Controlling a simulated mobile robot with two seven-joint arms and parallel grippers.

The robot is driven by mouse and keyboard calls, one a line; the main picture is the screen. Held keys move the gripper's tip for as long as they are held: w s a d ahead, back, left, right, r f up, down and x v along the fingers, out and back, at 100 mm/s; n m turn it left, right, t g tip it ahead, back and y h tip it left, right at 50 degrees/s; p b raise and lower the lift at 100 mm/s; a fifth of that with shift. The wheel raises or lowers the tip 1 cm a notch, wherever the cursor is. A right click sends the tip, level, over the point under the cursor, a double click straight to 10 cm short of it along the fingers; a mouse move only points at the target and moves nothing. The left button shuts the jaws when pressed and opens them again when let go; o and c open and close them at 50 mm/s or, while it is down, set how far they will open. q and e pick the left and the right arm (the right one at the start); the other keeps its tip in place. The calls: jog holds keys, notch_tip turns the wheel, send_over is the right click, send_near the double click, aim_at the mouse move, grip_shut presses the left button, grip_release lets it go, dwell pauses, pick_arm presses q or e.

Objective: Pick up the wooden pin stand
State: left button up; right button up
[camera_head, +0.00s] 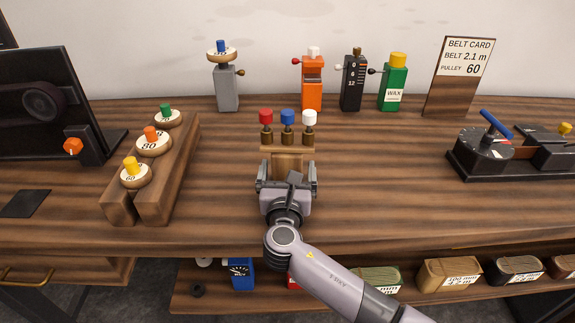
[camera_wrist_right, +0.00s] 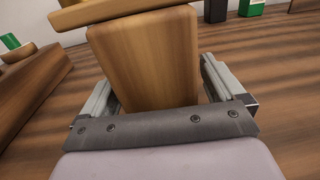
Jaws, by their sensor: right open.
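The wooden pin stand (camera_head: 287,160) stands upright near the middle of the bench and carries three pins with red, blue and white heads. Its wooden block also fills the middle of the right wrist view (camera_wrist_right: 146,62). My right gripper (camera_head: 287,180) is at the front of the stand, with its jaws open. In the right wrist view its two fingers (camera_wrist_right: 158,88) lie on either side of the block, with a gap visible at the right. My left gripper is not in view.
A wooden rack (camera_head: 180,165) with numbered pulleys stands to the left. Grey, orange, black and green devices stand along the back, beside a belt card (camera_head: 460,75). A dark fixture (camera_head: 485,165) with a blue handle is at the right. The bench right of the stand is clear.

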jog(key=c, duration=1.3)
jog(key=shift+r, duration=0.15)
jog(key=shift+c, duration=1.1)
jog(key=shift+r, duration=0.1)
notch_tip(320, 180, up, 20)
jog(key=p, duration=0.2)
jog(key=shift+p, duration=0.35)
